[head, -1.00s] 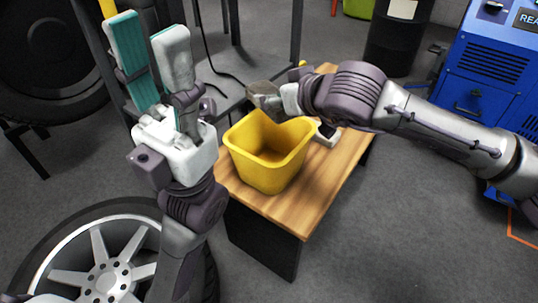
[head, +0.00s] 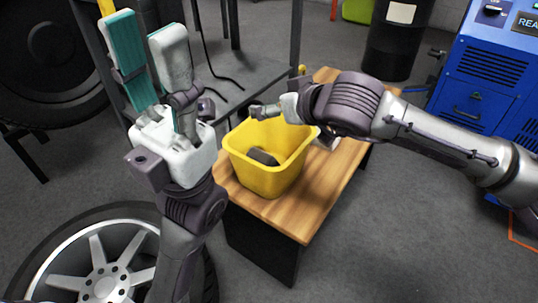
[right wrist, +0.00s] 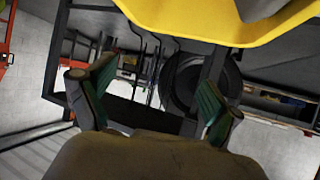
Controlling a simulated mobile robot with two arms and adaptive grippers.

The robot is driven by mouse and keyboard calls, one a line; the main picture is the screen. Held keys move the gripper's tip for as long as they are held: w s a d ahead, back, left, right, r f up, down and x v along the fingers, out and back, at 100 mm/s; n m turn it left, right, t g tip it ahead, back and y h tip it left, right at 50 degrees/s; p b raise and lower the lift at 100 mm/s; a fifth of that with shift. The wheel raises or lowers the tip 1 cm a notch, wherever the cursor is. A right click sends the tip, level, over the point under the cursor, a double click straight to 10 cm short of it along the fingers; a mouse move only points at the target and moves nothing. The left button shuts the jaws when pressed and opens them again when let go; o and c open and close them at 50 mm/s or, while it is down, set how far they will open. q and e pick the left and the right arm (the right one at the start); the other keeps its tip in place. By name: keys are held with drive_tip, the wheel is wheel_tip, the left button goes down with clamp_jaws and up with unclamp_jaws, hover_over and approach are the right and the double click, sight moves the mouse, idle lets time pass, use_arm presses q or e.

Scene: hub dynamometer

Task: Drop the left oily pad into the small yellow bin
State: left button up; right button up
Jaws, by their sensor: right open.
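A dark grey pad (head: 262,157) is inside the small yellow bin (head: 270,180), apart from my right gripper. I cannot tell whether it rests on the bottom or is still dropping. The bin stands upright on a wooden-topped bench. My right gripper (head: 265,111) is above the bin's far rim. In the right wrist view its fingers (right wrist: 155,80) are spread with nothing between them, and the yellow bin (right wrist: 180,22) shows at the top with a grey shape (right wrist: 260,8) in it. My left gripper (head: 146,50) is open and empty, pointing up, left of the bin.
The wooden bench top (head: 312,197) is clear in front of the bin. A small pale object (head: 328,138) is partly hidden under my right arm. A wheel (head: 100,262) lies at lower left. A blue cabinet (head: 480,85) and a dark drum (head: 397,40) stand at the back right.

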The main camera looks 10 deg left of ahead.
drive_tip(key=v, duration=1.2)
